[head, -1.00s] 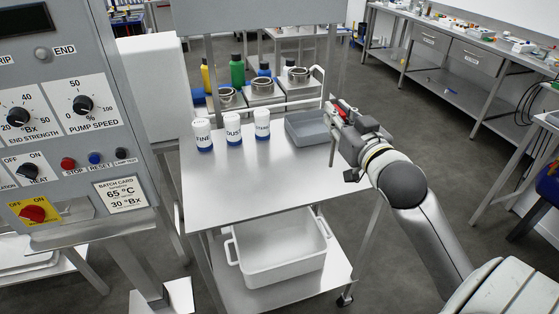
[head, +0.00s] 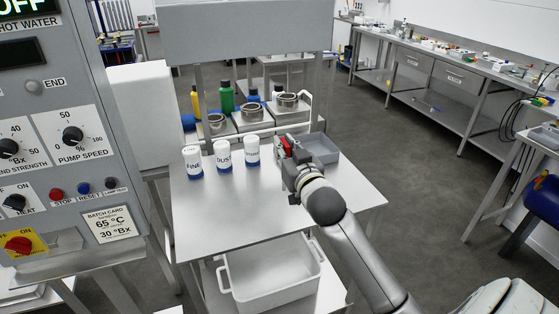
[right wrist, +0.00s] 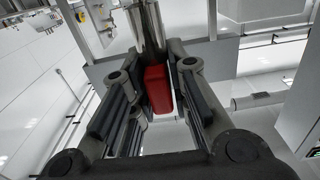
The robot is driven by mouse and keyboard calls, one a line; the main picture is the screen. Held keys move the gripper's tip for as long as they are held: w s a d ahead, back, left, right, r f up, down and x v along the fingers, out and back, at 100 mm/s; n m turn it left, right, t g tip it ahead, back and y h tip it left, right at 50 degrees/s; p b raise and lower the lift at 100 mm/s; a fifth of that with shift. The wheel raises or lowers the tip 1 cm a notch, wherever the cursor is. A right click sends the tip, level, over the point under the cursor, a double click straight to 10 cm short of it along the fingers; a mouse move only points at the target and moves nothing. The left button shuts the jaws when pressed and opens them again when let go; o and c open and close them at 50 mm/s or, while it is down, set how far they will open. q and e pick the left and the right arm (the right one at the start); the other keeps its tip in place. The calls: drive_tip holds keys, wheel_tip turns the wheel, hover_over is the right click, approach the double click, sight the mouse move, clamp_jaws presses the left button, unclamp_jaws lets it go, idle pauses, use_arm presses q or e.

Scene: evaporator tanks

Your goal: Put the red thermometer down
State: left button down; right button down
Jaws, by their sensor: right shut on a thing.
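My right gripper (head: 287,152) is shut on the red thermometer (head: 288,144) and holds it over the cart top, at the left side of the grey tray. In the right wrist view, the thermometer's red body (right wrist: 158,90) sits between the two fingers, with a shiny metal part beyond it. Its lower end is hidden in the head view, so I cannot tell whether it touches the cart top (head: 225,210). My left gripper is not in view.
The grey tray (head: 327,157) stands at the cart's back right. Three white jars with blue bases (head: 223,153) stand left of my gripper. Metal pots (head: 252,113) and bottles (head: 227,97) are behind. The front cart top is clear. A control panel (head: 70,160) stands at left.

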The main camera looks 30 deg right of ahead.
drive_tip(key=shift+w+a+f, duration=0.15)
drive_tip(key=shift+w+f, duration=0.25)
drive_tip(key=shift+f, duration=0.1)
drive_tip(key=f, duration=0.3)
drive_tip(key=shift+w+a+f+p, duration=0.15)
drive_tip(key=shift+w+f+p, duration=0.1)
drive_tip(key=shift+f+p, duration=0.15)
drive_tip(key=shift+f, duration=0.15)
drive_tip(key=c, duration=1.4)
unclamp_jaws()
drive_tip(key=shift+s, duration=0.1)
